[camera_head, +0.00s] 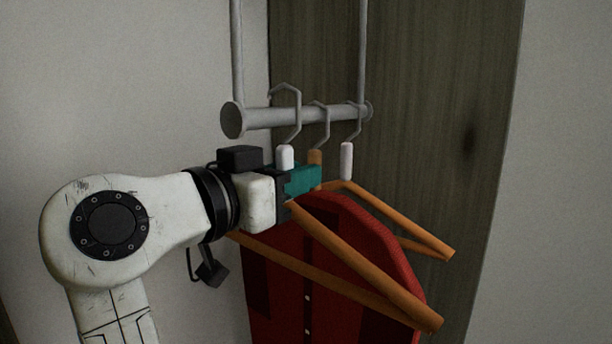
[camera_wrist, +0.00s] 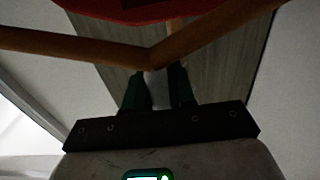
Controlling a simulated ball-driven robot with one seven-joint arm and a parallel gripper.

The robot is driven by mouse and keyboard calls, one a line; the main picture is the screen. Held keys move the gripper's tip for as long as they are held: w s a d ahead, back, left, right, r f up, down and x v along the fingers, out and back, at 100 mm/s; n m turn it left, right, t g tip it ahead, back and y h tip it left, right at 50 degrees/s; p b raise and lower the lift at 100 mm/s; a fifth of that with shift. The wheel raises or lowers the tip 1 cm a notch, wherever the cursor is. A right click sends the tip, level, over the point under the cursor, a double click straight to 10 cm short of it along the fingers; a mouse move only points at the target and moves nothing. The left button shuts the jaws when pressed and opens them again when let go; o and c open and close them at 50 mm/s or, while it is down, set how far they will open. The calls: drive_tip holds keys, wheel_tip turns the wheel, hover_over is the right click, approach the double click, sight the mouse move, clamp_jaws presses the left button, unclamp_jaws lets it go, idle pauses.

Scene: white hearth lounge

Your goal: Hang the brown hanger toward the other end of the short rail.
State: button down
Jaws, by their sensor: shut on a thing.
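My gripper (camera_head: 298,181), with teal fingers, is shut on the pale neck of the nearest brown hanger (camera_head: 365,264). In the wrist view the fingers (camera_wrist: 160,90) close around this neck, and the hanger's arms (camera_wrist: 85,45) spread to both sides. Its grey hook reaches above the short grey rail (camera_head: 265,117) near the rail's near end. The hook's tip shows just above the rail; I cannot tell whether the hook touches it. The hanger's bar carries no garment of its own that I can make out.
Behind it, a hanger with a brown neck (camera_head: 315,157) hangs on the rail, apparently with the red garment (camera_head: 340,235). A farther brown hanger (camera_head: 400,222) with a white neck hangs near the rail's far end. Two vertical rods hold the rail before a dark wood panel (camera_head: 430,130).

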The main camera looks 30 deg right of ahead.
drive_tip(key=shift+w+a+f+b, duration=0.25)
drive_tip(key=shift+w+f, duration=0.2)
drive_tip(key=shift+w, duration=0.15)
drive_tip(key=shift+w+a+f+b, duration=0.15)
drive_tip(key=shift+w+f+b, duration=0.1)
drive_tip(key=shift+w+f, duration=0.25)
drive_tip(key=shift+r, duration=0.1)
drive_tip(key=c, duration=0.9)
unclamp_jaws()
drive_tip(key=shift+o, duration=0.2)
drive_tip(key=shift+a, duration=0.1)
